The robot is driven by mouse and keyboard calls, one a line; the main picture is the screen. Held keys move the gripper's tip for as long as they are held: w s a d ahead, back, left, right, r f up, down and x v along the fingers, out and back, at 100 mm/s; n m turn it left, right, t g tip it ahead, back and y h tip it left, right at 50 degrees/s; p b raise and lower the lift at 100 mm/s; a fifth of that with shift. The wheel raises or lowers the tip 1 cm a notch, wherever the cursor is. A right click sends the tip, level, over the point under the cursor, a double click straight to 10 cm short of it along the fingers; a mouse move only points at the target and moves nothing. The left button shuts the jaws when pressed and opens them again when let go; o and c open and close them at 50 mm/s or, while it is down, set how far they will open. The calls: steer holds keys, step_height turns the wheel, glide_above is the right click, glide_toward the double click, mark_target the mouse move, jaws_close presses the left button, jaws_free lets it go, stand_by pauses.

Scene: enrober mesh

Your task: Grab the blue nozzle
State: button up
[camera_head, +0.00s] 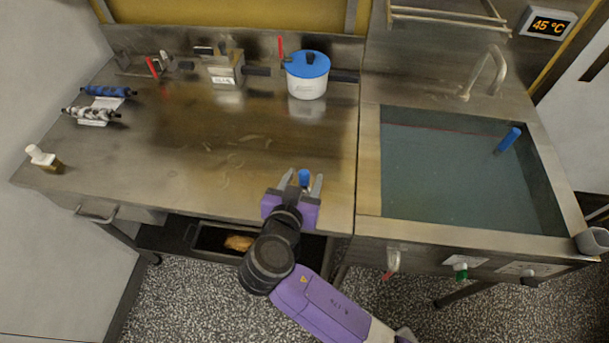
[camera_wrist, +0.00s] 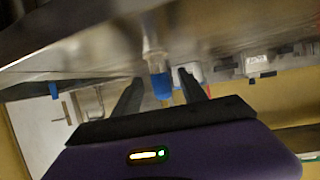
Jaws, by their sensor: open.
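The blue nozzle (camera_head: 304,178) shows between the fingers of my gripper (camera_head: 304,182), near the front edge of the steel worktop. In the wrist view, the nozzle (camera_wrist: 160,85) has a blue end and a pale, see-through or shiny part towards the steel surface. My gripper (camera_wrist: 159,80) is open, with one dark finger on each side of the nozzle. A gap shows between the nozzle and each finger in the wrist view. The purple gripper body hides part of the worktop in the head view.
A white pot with a blue lid (camera_head: 307,84) and a metal box (camera_head: 226,72) stand at the back of the worktop. Two rollers (camera_head: 92,114) and a small bottle (camera_head: 43,158) are at the left. A water-filled sink (camera_head: 450,180) holding a blue cylinder (camera_head: 508,139) is at the right.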

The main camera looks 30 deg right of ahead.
steer(key=p+x, duration=0.1)
steer(key=x, duration=0.3)
steer(key=shift+w, duration=0.1)
steer(key=shift+c, duration=0.4)
steer(key=shift+r, duration=0.1)
jaws_close()
